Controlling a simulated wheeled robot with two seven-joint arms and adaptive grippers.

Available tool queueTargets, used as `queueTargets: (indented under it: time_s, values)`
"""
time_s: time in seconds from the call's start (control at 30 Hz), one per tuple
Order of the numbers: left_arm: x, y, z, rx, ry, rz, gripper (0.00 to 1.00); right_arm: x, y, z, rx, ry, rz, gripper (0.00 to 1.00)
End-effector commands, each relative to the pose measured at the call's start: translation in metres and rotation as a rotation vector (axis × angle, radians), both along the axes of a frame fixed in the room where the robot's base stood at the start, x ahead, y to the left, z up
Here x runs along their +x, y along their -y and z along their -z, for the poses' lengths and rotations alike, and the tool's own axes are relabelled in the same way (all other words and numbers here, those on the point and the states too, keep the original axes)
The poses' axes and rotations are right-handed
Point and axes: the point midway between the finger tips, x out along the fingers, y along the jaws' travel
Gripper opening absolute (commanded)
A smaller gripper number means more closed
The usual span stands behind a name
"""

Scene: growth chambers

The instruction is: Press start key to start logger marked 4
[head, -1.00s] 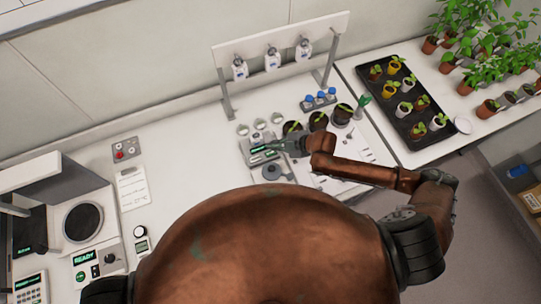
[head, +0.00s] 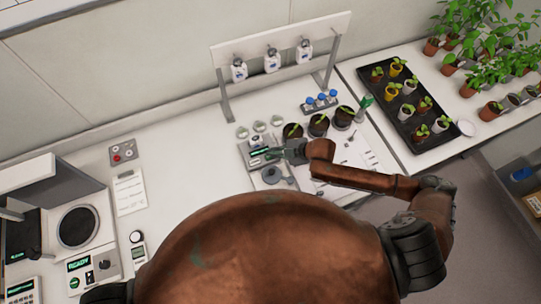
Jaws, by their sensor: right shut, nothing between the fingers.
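My right gripper (head: 284,152) is shut and empty. Its tips are at the right edge of a small grey device with green-lit displays (head: 257,154) on the white bench, partly covering it. I cannot tell whether they touch it. Three small white units with blue marks hang from the shelf rack: left (head: 239,72), middle (head: 272,62) and right (head: 304,52). No number 4 or start key is readable on any of these. My left gripper is not in view.
Potted seedlings (head: 318,124) and a rack of blue-capped tubes (head: 320,102) stand behind the gripper. Three small pale dishes (head: 260,127) sit behind the grey device. A READY-display unit (head: 92,270) stands at left.

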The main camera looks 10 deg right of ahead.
Motion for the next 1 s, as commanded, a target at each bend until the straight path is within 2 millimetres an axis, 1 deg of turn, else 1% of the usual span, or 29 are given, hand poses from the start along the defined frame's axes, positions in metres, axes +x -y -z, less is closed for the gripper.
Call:
queueTargets:
  time_s: [0.73,1.0]
  values:
    - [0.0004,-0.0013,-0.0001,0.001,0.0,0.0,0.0,0.0,0.0,0.0004,0.0,0.0,0.0,0.0]
    - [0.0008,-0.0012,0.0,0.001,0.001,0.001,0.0,0.0003,0.0,0.008,0.0,0.0,0.0,0.0]
